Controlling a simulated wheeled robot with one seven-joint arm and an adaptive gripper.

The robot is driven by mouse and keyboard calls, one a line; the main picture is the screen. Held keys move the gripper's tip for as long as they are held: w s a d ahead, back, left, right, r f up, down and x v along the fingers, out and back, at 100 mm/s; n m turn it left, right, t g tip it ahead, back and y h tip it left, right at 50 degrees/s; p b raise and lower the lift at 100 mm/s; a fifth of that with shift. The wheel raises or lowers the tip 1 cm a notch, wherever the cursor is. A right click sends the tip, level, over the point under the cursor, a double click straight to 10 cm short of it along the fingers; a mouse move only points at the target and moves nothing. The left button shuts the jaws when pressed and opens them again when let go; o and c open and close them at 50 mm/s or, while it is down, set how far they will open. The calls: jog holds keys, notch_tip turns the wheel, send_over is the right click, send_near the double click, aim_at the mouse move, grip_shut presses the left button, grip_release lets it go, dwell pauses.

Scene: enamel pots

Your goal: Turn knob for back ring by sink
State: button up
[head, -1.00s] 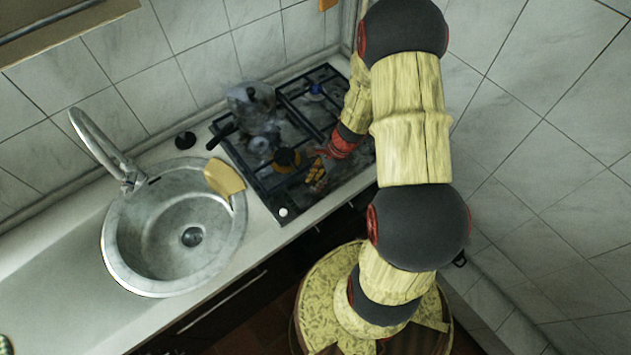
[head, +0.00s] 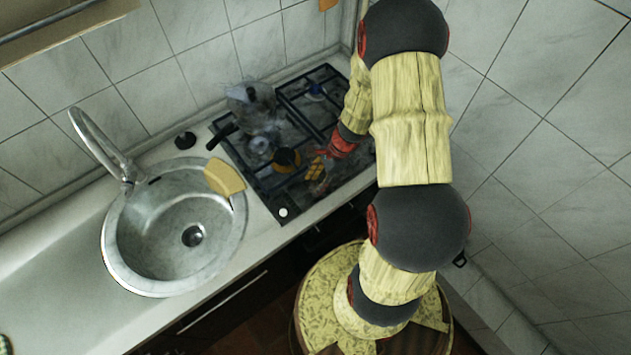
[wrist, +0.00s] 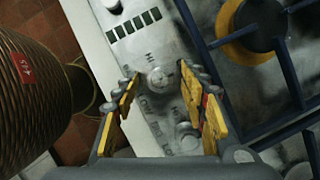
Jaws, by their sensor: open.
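My gripper (head: 318,168) is over the front part of the dark gas hob (head: 232,158) in the head view. In the wrist view its yellow fingers (wrist: 158,88) are open, with a pale round knob (wrist: 158,78) between and beyond the tips. I cannot tell whether the fingers touch it. A second pale knob (wrist: 188,138) lies nearer the palm, partly beside the right finger. Another knob (wrist: 112,5) is cut off at the top edge. In the head view a white knob (head: 283,212) shows at the hob's sink-side front corner. Which ring each knob serves cannot be read.
A moka pot (head: 252,100) stands at the back of the hob by the sink. The round sink (head: 120,235) with a yellow cloth or sponge (head: 224,177) is at left. An orange-yellow burner (wrist: 250,30) and dark grates lie right of my fingers in the wrist view.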

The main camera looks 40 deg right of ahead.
jog(key=v, duration=1.2)
dwell(0.3)
jog(key=s+a+r+n+t+h+b, duration=0.2)
jog(key=s+a+r+n+b, duration=0.2)
jog(key=a+r+n, duration=0.4)
jog(key=s+a+r+n+t+h+b, duration=0.2)
jog(key=s+a+r+n+b, duration=0.3)
jog(key=a+r+n, duration=0.4)
notch_tip(320, 180, up, 2)
jog(key=s+n, duration=0.1)
jog(key=n, duration=0.4)
jog(key=shift+s, duration=0.3)
jog(key=shift+r, duration=0.1)
dwell(0.4)
